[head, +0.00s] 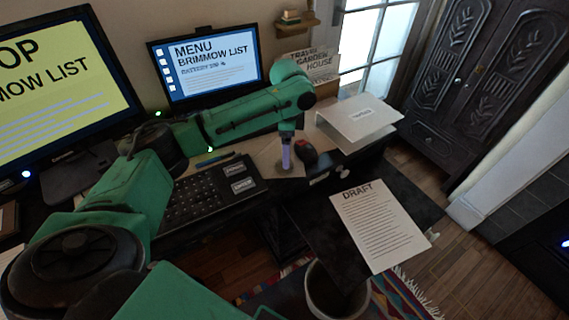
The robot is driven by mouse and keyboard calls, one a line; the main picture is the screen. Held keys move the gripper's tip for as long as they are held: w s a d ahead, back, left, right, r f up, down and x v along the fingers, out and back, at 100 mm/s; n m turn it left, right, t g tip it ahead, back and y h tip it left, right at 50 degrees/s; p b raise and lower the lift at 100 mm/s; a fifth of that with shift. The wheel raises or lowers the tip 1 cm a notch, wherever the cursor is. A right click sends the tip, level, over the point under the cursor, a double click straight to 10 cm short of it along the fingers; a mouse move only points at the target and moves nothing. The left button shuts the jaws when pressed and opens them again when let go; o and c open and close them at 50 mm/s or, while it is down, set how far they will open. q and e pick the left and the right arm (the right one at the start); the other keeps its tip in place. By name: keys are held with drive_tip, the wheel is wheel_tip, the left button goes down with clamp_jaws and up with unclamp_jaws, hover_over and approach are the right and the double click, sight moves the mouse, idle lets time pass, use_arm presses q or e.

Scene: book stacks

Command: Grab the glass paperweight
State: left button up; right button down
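My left arm reaches in from the left and over the desk. Its gripper (286,166) points down at a light sheet near the desk's front edge, to the left of the mouse. A small, dark, roundish thing (287,172) shows at the fingertips; it may be the glass paperweight, but it is too small and too covered to be sure. A pale violet finger shows on the gripper, and I cannot tell whether the fingers are open or shut on anything. My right gripper is out of view.
A dark mouse (305,151) with red on it is close right of the gripper. A black keyboard (200,197) lies left. Two monitors stand behind, including the menu screen (211,68). A white printed sheet (379,228) and a bin (337,292) are nearer the front.

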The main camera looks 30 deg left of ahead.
use_arm(q)
drive_tip(key=f, duration=0.5)
drive_tip(key=shift+s+a+f, duration=0.1)
drive_tip(key=shift+a+f, duration=0.1)
drive_tip(key=shift+f, duration=0.3)
drive_tip(key=shift+c, duration=0.6)
clamp_jaws()
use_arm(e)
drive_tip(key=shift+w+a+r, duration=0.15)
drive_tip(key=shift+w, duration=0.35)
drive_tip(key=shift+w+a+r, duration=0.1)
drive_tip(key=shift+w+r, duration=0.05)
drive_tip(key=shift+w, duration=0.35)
use_arm(q)
drive_tip(key=shift+r, duration=0.1)
